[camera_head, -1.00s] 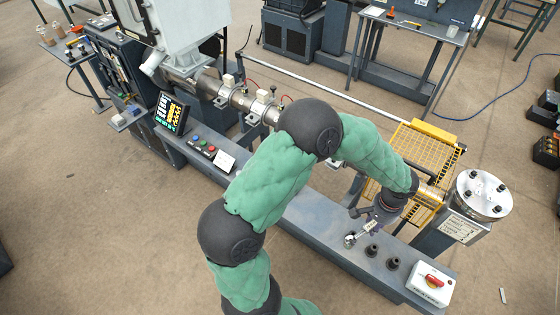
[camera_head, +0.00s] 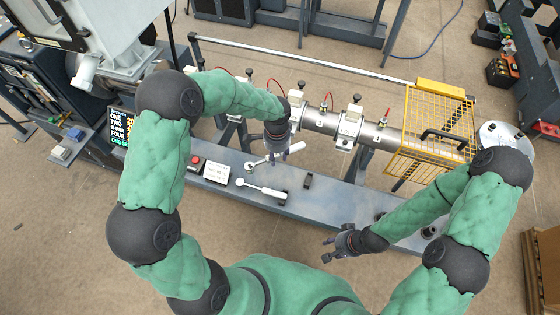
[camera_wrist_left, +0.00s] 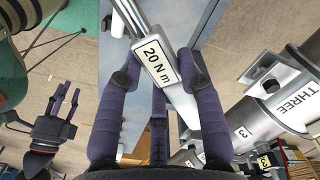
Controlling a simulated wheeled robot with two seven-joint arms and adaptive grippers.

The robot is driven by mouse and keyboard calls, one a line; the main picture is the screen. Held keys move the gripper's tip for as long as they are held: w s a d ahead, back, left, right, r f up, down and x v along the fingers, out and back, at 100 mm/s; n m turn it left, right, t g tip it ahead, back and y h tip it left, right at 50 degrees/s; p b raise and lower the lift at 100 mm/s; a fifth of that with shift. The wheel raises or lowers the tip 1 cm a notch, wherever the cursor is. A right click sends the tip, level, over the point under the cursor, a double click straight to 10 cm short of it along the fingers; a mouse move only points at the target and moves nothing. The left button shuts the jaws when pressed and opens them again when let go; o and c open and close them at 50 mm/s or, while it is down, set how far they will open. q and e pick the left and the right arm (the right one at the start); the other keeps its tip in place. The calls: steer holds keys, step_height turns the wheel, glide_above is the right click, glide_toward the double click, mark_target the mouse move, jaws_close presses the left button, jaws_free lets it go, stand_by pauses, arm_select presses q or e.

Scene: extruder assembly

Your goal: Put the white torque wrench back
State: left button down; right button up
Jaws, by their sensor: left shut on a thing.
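The white torque wrench (camera_wrist_left: 165,65) has a pale handle with a "20 N m" label and a metal shaft. In the left wrist view it lies between the fingers of my left gripper (camera_wrist_left: 160,80), which is shut on it. In the head view my left gripper (camera_head: 280,153) is over the bench near the placard, with the wrench's metal head pointing left. I cannot tell whether the wrench touches the bench. My right gripper (camera_head: 343,245) is open and empty in front of the bench. It also shows in the left wrist view (camera_wrist_left: 62,105).
The metal barrel (camera_head: 320,122) runs behind. A yellow cage (camera_head: 435,130) stands at the right.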

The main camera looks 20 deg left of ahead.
arm_select(q)
step_height(320, 180, down, 6)
steer(key=w+d+m+b, duration=0.2)
steer(key=m, duration=0.7)
steer(key=shift+w+f+b, duration=0.15)
steer(key=shift+w+b, duration=0.15)
steer(key=shift+b, duration=0.1)
steer(key=b, duration=0.4)
glide_above(284, 176)
steer(key=shift+s+d+f, duration=0.1)
steer(key=shift+f, duration=3.45)
steer(key=shift+f+b, duration=0.7)
steer(key=shift+f, duration=0.35)
steer(key=c, duration=0.7)
jaws_free()
steer(key=shift+c, duration=0.2)
